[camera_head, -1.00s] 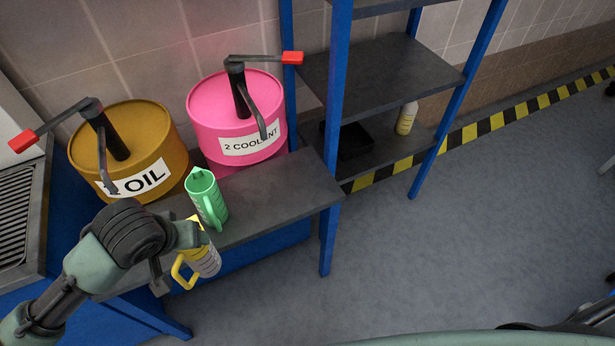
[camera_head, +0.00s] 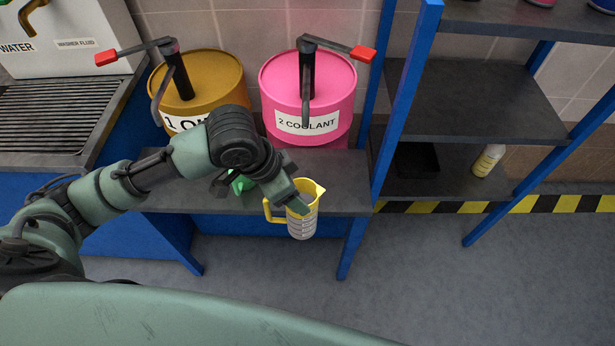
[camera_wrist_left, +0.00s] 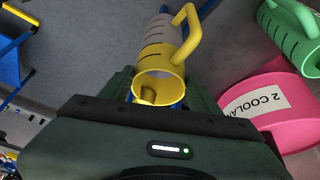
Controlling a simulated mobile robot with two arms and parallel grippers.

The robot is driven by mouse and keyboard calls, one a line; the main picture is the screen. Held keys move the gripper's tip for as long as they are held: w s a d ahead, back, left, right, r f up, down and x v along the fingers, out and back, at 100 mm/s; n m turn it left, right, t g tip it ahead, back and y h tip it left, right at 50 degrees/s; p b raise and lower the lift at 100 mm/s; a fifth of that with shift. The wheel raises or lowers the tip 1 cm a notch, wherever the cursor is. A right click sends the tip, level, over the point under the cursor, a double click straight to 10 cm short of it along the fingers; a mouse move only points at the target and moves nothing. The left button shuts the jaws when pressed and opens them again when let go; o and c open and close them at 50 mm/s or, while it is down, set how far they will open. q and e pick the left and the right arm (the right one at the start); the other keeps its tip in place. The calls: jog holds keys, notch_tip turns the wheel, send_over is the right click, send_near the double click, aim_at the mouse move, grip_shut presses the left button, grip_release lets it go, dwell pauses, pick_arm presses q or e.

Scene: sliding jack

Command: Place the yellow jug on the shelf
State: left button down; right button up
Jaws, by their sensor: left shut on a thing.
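The yellow jug (camera_head: 303,211) is upright in the head view, in front of the bench edge and below the pink drum. My left gripper (camera_head: 296,205) is shut on its rim side, with the handle pointing left. In the left wrist view the jug (camera_wrist_left: 160,84) sits between my fingers (camera_wrist_left: 158,92), its open top toward the camera. The blue-framed shelf (camera_head: 470,100) stands to the right, with dark grey boards. My right gripper is not in view.
A green jug (camera_head: 240,184) stands on the bench (camera_head: 345,184), mostly hidden behind my arm. The pink coolant drum (camera_head: 308,95) and the brown oil drum (camera_head: 205,85) stand behind. A black bin (camera_head: 417,160) and a pale bottle (camera_head: 488,160) are on the lower board. The middle board is clear.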

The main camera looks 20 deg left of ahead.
pick_arm(q)
jog(key=w+a+f+p, duration=0.1)
jog(key=w+a+p, duration=0.1)
jog(key=w, duration=0.6)
jog(key=w+a+f+m+p, duration=0.1)
jog(key=w+a+f+p, duration=0.1)
jog(key=w, duration=0.7)
jog(key=shift+a, duration=0.3)
jog(key=shift+w, duration=0.1)
jog(key=shift+c, duration=1.8)
grip_release()
jog(key=shift+f, duration=0.1)
